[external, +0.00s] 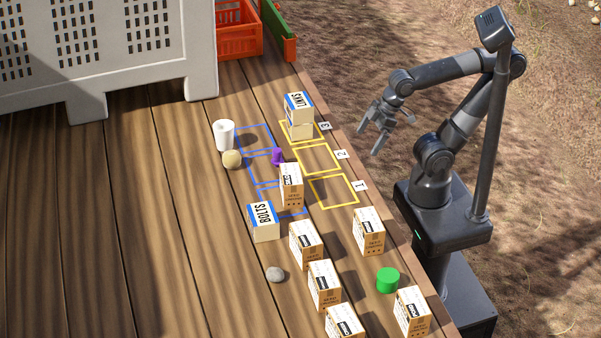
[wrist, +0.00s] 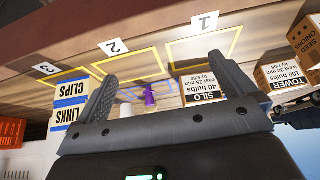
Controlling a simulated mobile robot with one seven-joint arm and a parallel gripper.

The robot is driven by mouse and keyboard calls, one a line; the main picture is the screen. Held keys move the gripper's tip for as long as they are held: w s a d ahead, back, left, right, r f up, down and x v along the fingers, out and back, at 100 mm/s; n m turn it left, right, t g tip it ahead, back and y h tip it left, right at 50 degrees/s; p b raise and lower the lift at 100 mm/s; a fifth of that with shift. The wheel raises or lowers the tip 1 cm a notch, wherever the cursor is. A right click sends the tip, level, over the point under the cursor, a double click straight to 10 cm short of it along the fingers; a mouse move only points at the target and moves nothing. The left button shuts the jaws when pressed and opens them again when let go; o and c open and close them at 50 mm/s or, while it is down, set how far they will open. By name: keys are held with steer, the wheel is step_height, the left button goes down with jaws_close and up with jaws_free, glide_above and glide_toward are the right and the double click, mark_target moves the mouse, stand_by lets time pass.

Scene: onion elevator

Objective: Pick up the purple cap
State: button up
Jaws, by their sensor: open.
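The purple cap (external: 277,157) stands on the wooden table, within the blue-outlined squares, just left of the yellow squares and behind a small brown carton. In the wrist view, which looks upside down, the purple cap (wrist: 150,97) shows small between my two fingers. My gripper (external: 378,128) is open and empty, held in the air off the table's right edge, well apart from the cap. Its spread fingers also frame the wrist view (wrist: 162,72).
A carton (external: 291,187) stands close to the cap. A LINKS box (external: 299,104) sits on another box at square 3. A white cup (external: 224,135), a round tan object (external: 232,160) and a BOLTS box (external: 263,221) stand nearby. Yellow squares 1 and 2 are empty.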

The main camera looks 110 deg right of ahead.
stand_by(0.3)
steer(key=c, duration=1.1)
steer(key=w+d+r+m+g, duration=0.1)
steer(key=w+d+r, duration=0.1)
steer(key=w, duration=0.4)
steer(key=w+d+r+m+g, duration=0.1)
steer(key=w+r+g, duration=0.15)
steer(key=w, duration=0.35)
steer(key=m+g, duration=0.2)
glide_toward(277, 157)
steer(key=shift+s+d+f, duration=0.35)
steer(key=shift+s+d, duration=0.05)
steer(key=shift+d, duration=0.15)
step_height(277, 157, down, 5)
steer(key=shift+f, duration=0.1)
steer(key=shift+w+d+f, duration=0.1)
steer(key=shift+f, duration=1.2)
steer(key=shift+w+f, duration=0.15)
steer(key=shift+f, duration=1.2)
